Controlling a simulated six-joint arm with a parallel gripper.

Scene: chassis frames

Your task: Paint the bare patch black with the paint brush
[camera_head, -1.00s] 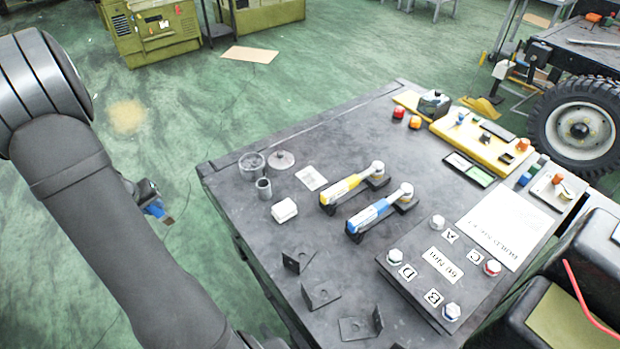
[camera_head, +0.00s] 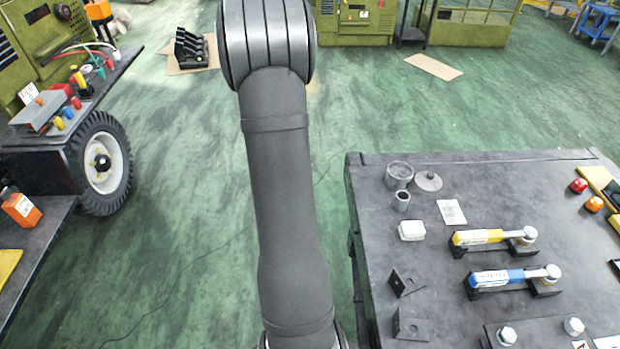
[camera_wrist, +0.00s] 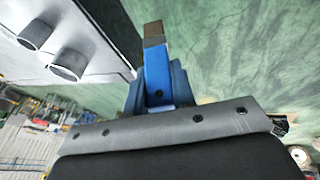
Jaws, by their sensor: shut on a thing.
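In the wrist view my gripper (camera_wrist: 160,92) is shut on the paint brush (camera_wrist: 156,68). The brush has a blue handle and a brown-grey tip that points up in the picture, clear of any surface. In the head view my arm hides the gripper and brush. I cannot make out the bare patch in either view. A grey open pot (camera_head: 399,170) stands on the table's far left corner, with a round lid (camera_head: 428,181) beside it. I cannot tell what is in the pot.
The dark table (camera_head: 440,260) on the right holds a small grey cup (camera_head: 401,201), a white block (camera_head: 412,230), brackets (camera_head: 411,325) and yellow and blue wrenches (camera_head: 515,277). A wheeled bench (camera_head: 100,165) stands left. Green floor (camera_head: 190,270) lies open between.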

